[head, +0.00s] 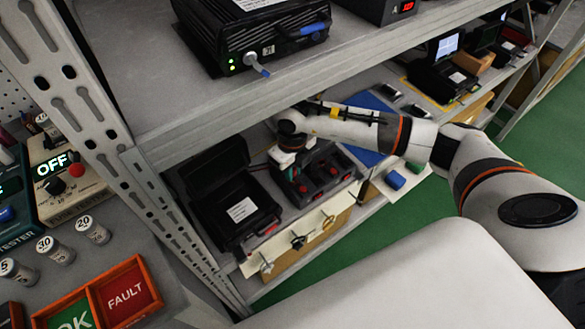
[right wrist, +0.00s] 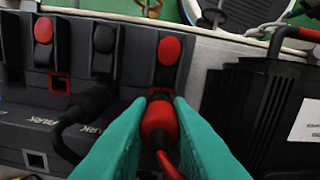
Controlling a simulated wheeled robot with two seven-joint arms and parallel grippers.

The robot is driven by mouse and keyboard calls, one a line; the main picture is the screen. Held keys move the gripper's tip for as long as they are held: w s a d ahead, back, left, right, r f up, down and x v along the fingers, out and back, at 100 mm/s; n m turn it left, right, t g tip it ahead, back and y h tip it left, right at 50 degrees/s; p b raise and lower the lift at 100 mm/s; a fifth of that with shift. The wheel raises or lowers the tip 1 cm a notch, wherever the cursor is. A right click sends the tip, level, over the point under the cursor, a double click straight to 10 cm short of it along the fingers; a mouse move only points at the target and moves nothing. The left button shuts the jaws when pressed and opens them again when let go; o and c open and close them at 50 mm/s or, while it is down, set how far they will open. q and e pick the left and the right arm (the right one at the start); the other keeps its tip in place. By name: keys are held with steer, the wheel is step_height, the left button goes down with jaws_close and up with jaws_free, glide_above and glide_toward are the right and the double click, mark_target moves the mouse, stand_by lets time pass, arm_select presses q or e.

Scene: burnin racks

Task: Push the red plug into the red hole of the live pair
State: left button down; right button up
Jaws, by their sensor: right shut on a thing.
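In the right wrist view, the teal fingers of my right gripper (right wrist: 158,135) are shut on the red plug (right wrist: 159,118), with its red cable running back between them. The plug's front end is at a red-edged hole (right wrist: 160,93) below a red lever (right wrist: 169,50). I cannot tell whether its tip is inside. A black plug (right wrist: 93,99) with a black cable sits to the left, below a black lever (right wrist: 104,38). Another red-edged hole (right wrist: 60,82) farther left is empty. Which pair is live does not show. In the head view, my right gripper (head: 292,171) reaches down to the socket block (head: 326,172). My left gripper is not in view.
A black finned box (right wrist: 258,100) stands right of the plug. In the head view, an open black case (head: 237,212) is beside the block. The upper shelf (head: 165,130) hangs over the work, and a rack upright (head: 130,175) stands left.

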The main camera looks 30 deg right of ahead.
steer(key=shift+f+b, duration=0.6)
steer(key=shift+f, duration=0.1)
stand_by(0.5)
steer(key=o, duration=1.3)
steer(key=shift+r, duration=0.15)
steer(key=shift+r+p, duration=2)
steer(key=shift+r, duration=0.65)
